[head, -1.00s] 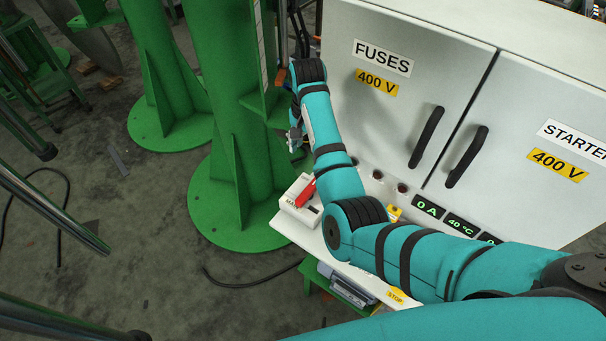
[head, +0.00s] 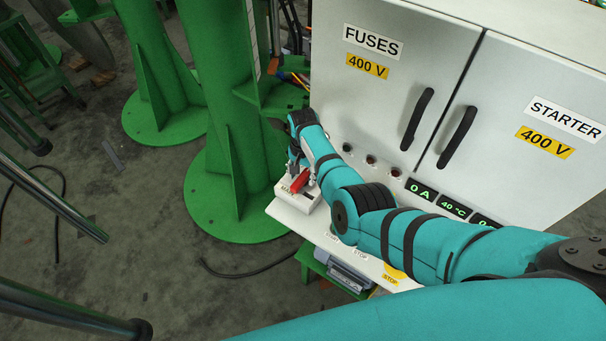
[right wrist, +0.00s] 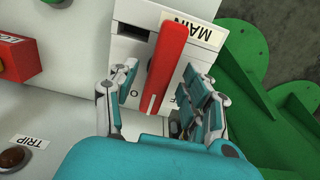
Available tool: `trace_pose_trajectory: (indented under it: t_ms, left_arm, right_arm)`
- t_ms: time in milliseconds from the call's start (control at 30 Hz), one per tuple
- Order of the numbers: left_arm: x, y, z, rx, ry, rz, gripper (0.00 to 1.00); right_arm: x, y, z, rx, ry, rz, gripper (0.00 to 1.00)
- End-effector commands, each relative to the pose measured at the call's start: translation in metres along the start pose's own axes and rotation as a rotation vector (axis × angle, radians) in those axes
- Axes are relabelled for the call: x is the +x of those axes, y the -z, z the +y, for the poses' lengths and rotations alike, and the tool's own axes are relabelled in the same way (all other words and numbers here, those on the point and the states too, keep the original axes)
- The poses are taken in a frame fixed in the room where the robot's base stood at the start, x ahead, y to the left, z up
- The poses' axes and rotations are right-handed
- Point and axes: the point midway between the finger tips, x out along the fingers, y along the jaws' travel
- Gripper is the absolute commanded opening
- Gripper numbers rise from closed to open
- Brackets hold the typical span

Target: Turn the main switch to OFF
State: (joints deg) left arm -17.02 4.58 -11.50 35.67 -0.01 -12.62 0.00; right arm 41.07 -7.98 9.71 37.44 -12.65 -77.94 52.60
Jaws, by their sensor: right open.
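The main switch is a pale box (head: 294,197) with a red lever handle (head: 300,180) on the ledge at the cabinet's left front corner. In the right wrist view the red lever (right wrist: 166,62) stands out from the box, beside an upside-down MAIN label (right wrist: 190,29). My right gripper (head: 302,173) is down at the switch. In the right wrist view its open fingers (right wrist: 157,98) are on either side of the lever's near end, with a gap visible on the left. Position marks beside the lever are partly hidden by the fingers. My left gripper is not in view.
The cabinet (head: 395,95) with FUSES and STARTER doors rises behind the ledge. Indicator lamps and displays (head: 420,190) line its lower front. A green column (head: 215,120) stands close on the left. The right wrist view shows a red block (right wrist: 12,58) and TRIP button (right wrist: 13,158).

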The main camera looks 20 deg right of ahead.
Motion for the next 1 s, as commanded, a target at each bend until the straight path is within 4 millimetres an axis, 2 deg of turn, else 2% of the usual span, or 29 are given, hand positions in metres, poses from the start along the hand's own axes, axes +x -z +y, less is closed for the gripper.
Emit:
trace_pose_trajectory:
  t_ms: [100,267,633,1000]
  left_arm:
    - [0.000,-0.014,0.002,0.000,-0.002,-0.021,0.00]
    - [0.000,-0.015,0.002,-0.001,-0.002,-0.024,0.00]
    - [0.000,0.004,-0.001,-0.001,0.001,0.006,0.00]
    - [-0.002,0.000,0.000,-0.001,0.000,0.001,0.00]
  right_arm:
    - [0.001,0.001,0.000,0.001,0.001,0.000,0.48]
    - [0.001,0.001,0.000,0.001,0.001,0.000,0.48]
    - [0.001,0.000,0.000,0.000,0.000,0.000,0.01]
    - [0.001,0.000,0.000,-0.043,0.000,0.000,0.00]
